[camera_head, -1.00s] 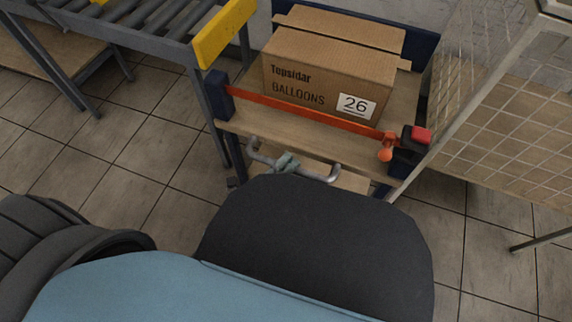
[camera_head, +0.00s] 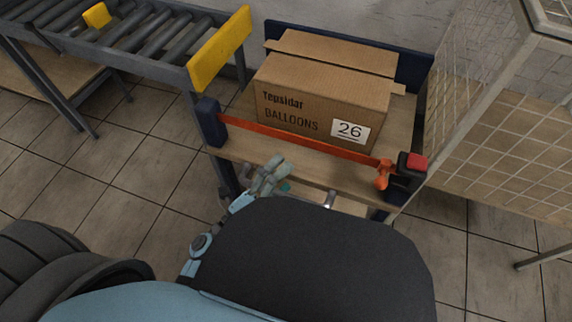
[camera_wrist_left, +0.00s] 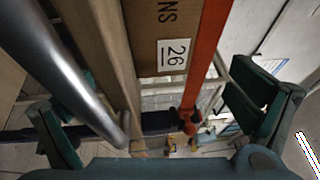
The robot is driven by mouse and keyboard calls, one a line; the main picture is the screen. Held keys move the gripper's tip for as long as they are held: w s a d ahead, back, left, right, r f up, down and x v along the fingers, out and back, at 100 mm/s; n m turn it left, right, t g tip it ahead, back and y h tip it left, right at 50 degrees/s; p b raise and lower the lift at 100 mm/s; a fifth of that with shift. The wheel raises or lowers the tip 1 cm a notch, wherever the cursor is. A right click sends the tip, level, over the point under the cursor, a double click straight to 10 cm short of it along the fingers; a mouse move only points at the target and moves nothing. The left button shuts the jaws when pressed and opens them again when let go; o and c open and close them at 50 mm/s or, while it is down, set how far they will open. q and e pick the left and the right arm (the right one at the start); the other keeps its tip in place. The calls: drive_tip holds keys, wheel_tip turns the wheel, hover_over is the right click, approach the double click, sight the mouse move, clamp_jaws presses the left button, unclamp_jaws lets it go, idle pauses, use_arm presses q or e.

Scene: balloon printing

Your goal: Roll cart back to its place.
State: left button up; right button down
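The cart (camera_head: 260,152) is a wooden-decked trolley with dark blue end posts and an orange bar (camera_head: 300,140) across its front. Its silver handle (camera_head: 329,200) is mostly hidden behind my dark body; a silver bar (camera_wrist_left: 70,75) that looks like this handle crosses the left of the left wrist view. My left gripper (camera_head: 276,180) is at the cart's front edge, left of the visible handle piece. In the left wrist view its two green fingers (camera_wrist_left: 155,118) are wide apart, with the silver bar near the left finger. My right gripper is not in view.
A cardboard balloons box (camera_head: 315,100) marked 26 sits on the cart. A roller conveyor (camera_head: 150,30) with a yellow end plate (camera_head: 220,48) stands close on the left. A wire mesh cage (camera_head: 490,110) stands close on the right. Tiled floor (camera_head: 130,165) is clear at left.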

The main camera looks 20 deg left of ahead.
use_arm(q)
drive_tip(key=shift+t, duration=0.4)
drive_tip(key=r, duration=0.4)
drive_tip(key=shift+w+r, duration=0.25)
drive_tip(key=shift+r, duration=0.15)
drive_tip(key=f, duration=0.4)
drive_tip(key=shift+s+a+g, duration=0.15)
drive_tip(key=shift+s+g, duration=0.25)
drive_tip(key=shift+s, duration=0.1)
drive_tip(key=shift+s+a+f, duration=0.1)
drive_tip(key=shift+s+f, duration=0.1)
drive_tip(key=b+v, duration=0.1)
drive_tip(key=v, duration=0.1)
drive_tip(key=b+v, duration=0.2)
drive_tip(key=v, duration=0.1)
drive_tip(key=b+v, duration=0.2)
drive_tip(key=shift+s+f, duration=0.15)
drive_tip(key=shift+f, duration=0.25)
drive_tip(key=c, duration=0.4)
drive_tip(key=shift+s+f, duration=0.1)
drive_tip(key=shift+s, duration=0.25)
drive_tip(key=shift+c, duration=0.9)
drive_tip(key=shift+p+v, duration=0.35)
drive_tip(key=shift+v, duration=3.7)
drive_tip(key=c, duration=0.4)
drive_tip(key=shift+a, duration=0.1)
